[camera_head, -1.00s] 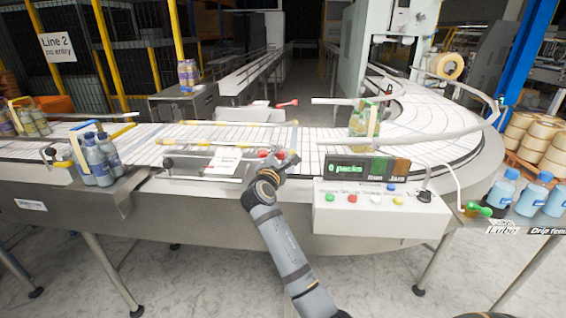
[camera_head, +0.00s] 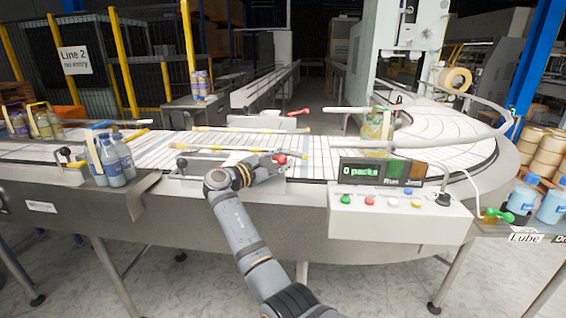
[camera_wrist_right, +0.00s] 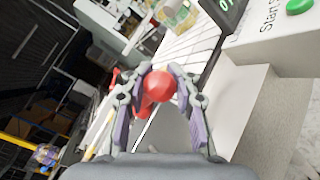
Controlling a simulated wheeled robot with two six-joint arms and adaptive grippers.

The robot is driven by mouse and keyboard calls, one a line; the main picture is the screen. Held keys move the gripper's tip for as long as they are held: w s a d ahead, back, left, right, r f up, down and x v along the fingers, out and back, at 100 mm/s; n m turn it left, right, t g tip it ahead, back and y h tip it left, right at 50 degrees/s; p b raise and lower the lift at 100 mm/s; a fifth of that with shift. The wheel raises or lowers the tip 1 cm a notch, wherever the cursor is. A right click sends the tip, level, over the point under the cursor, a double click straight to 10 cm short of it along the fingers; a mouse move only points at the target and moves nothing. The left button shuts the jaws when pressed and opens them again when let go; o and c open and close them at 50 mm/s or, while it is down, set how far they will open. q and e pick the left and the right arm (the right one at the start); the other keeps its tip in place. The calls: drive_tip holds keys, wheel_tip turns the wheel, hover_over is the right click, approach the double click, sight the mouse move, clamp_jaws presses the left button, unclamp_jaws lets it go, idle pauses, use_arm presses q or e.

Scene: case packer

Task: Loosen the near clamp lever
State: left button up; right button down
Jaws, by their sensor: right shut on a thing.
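The near clamp lever has a red ball knob (camera_head: 280,158) at the near edge of the conveyor, in front of the yellow-striped guide rails. In the right wrist view the red knob (camera_wrist_right: 158,86) sits between the two fingers of my right gripper (camera_wrist_right: 160,80), with the red lever arm running down behind it. The right gripper is shut on the knob. In the head view my right wrist reaches the lever from the left and partly hides the area around it. My left gripper is not in view.
A second red lever (camera_head: 299,112) is at the far side of the belt. The control box (camera_head: 400,218) with its pack display (camera_head: 375,172) stands right of the lever. Bottles in a carrier (camera_head: 112,158) stand at the left. A curved rail (camera_head: 440,138) bounds the belt.

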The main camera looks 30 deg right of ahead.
drive_tip(key=shift+f, duration=0.2)
drive_tip(key=c, duration=1.5)
unclamp_jaws()
drive_tip(key=shift+c, duration=0.2)
drive_tip(key=o, duration=0.5)
drive_tip(key=shift+s+r, duration=0.15)
drive_tip(key=a, duration=0.2)
drive_tip(key=s+a, duration=0.1)
drive_tip(key=a, duration=0.4)
drive_tip(key=shift+s+a, duration=0.15)
